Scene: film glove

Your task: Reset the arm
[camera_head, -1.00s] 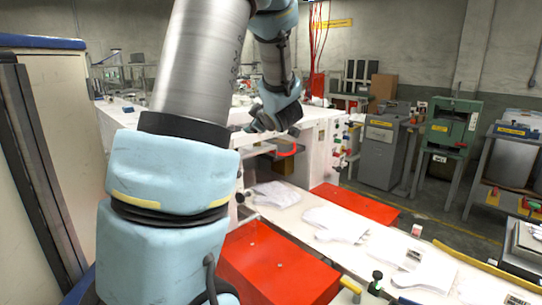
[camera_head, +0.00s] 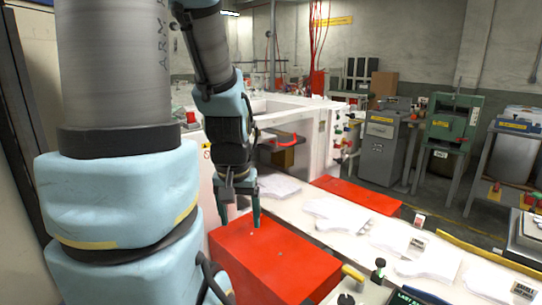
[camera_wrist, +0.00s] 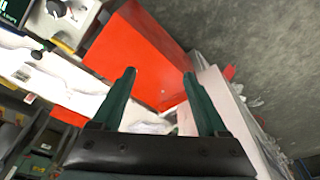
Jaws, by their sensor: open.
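My gripper (camera_head: 239,210) hangs at the end of my grey and light-blue arm, its two dark green fingers pointing down. It is over the far left part of the red box (camera_head: 275,262) in the head view. In the wrist view my gripper (camera_wrist: 158,90) shows its two fingers spread apart with nothing between them. The red box (camera_wrist: 145,55) lies beyond the fingertips there. I cannot tell the exact height of the fingertips above the box.
A white work surface (camera_head: 380,255) with several stacks of white glove-like sheets (camera_head: 335,217) runs to the right. A second red panel (camera_head: 355,195) lies behind it. A white machine housing (camera_head: 300,130) stands behind my gripper. Grey floor (camera_head: 470,230) is open at the right.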

